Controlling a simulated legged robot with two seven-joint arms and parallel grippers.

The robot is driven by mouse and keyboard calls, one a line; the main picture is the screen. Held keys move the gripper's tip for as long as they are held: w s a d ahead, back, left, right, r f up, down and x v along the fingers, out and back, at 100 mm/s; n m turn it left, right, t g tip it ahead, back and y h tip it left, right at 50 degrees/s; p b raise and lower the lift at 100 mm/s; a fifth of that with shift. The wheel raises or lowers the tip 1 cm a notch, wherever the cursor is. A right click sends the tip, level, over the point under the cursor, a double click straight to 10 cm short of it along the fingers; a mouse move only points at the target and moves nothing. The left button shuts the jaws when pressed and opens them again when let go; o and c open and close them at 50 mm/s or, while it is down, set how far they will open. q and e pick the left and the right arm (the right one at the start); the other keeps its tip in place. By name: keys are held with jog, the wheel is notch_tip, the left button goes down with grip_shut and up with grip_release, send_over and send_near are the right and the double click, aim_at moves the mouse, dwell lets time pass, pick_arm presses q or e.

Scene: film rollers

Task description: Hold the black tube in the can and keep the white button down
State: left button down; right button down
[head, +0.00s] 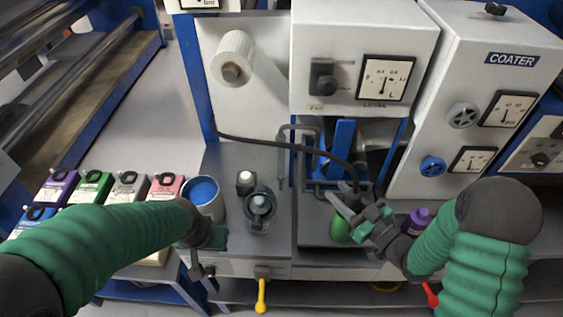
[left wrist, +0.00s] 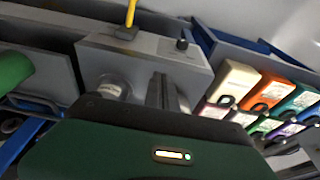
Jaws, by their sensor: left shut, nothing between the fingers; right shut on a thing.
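The black tube (head: 290,146) hangs in an arc from the left of the machine and comes down at my right gripper (head: 347,203). My right gripper is shut on the tube near its lower end, above a green can (head: 340,229). The gripper hides the tube's end, so I cannot tell whether it is inside the can. The white button (head: 245,175) tops a small dark block on the grey bench. My left gripper (head: 203,274) is shut and empty, low at the bench's front edge, apart from the button. Its fingers also show in the left wrist view (left wrist: 163,91).
A can of blue paint (head: 202,192) stands just behind my left gripper. A round grey fitting (head: 260,206) stands beside the button. Several coloured canisters (head: 128,187) fill the left side. A purple bottle (head: 417,220) is by my right wrist. A yellow lever (head: 261,295) hangs at the front.

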aim_at(246, 173)
pick_arm(q)
jog(key=w+d+r+n, duration=0.2)
jog(key=w+r, duration=0.1)
jog(key=w, duration=1)
jog(key=w+d+r+n, duration=0.2)
jog(key=w+r, duration=0.1)
jog(key=w, duration=1)
jog(key=shift+t, duration=0.3)
jog(key=shift+s+x, duration=0.2)
jog(key=shift+x, duration=0.9)
jog(key=shift+s+x, duration=0.25)
jog(key=shift+x, duration=0.8)
jog(key=shift+s+x, duration=0.2)
jog(key=shift+x, duration=0.9)
jog(key=shift+a+f, duration=0.1)
jog(key=shift+f, duration=0.75)
dwell(0.3)
jog(key=shift+r, duration=3.55)
